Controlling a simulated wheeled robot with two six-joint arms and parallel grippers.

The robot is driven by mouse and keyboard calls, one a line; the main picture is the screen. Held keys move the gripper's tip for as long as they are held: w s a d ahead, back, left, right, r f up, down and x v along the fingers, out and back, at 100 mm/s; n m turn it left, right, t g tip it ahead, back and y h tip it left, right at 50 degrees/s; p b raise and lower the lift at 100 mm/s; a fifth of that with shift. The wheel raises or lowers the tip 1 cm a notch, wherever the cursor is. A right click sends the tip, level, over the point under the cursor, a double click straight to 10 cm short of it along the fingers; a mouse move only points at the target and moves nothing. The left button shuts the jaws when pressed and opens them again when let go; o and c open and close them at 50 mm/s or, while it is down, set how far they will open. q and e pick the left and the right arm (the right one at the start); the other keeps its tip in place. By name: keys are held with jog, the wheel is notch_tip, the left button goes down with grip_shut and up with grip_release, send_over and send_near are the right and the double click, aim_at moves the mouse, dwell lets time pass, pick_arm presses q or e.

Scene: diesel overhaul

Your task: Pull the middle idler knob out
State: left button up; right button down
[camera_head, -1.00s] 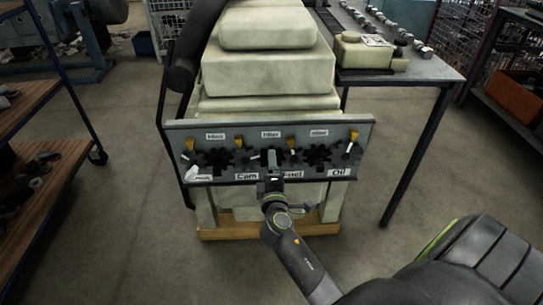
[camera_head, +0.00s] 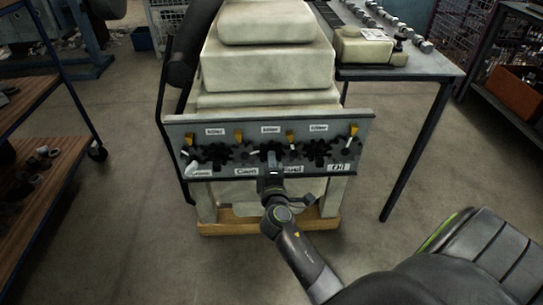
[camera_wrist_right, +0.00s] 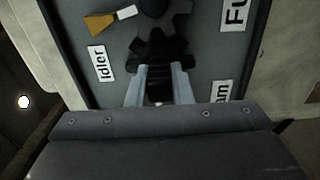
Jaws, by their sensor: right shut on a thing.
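The grey panel (camera_head: 225,122) stands upright on the front of the pale engine block. The middle idler knob is a black toothed gear (camera_head: 270,148) under the middle Idler label (camera_head: 271,129), between the side gears. My right gripper (camera_head: 271,168) is in front of it. In the right wrist view, the two light fingers (camera_wrist_right: 160,84) are shut on a dark part of the middle idler knob (camera_wrist_right: 160,47), whose teeth show beyond the fingertips. The gripped part is mostly hidden, and I cannot tell how far the knob stands off the panel. My left gripper is out of view.
Side gears (camera_head: 217,153) and yellow levers (camera_head: 239,135) sit close around the gripper. The Cam label (camera_head: 246,172) is below. A metal table (camera_head: 430,65) stands at the right and a wooden shelf (camera_head: 50,180) at the left. The floor between is clear.

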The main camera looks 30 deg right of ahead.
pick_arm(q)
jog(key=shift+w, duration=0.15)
pick_arm(e)
jog(key=shift+s+a+f, duration=0.1)
jog(key=shift+s+a, duration=0.05)
jog(key=shift+s, duration=0.2)
jog(key=shift+s+a, duration=0.35)
jog(key=shift+s, duration=0.2)
jog(key=c, duration=1.7)
grip_release()
jog(key=shift+s+a, duration=0.1)
jog(key=shift+c, duration=0.2)
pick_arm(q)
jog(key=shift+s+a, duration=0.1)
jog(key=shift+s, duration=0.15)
pick_arm(e)
jog(key=o, duration=1.1)
jog(key=shift+c, duration=0.2)
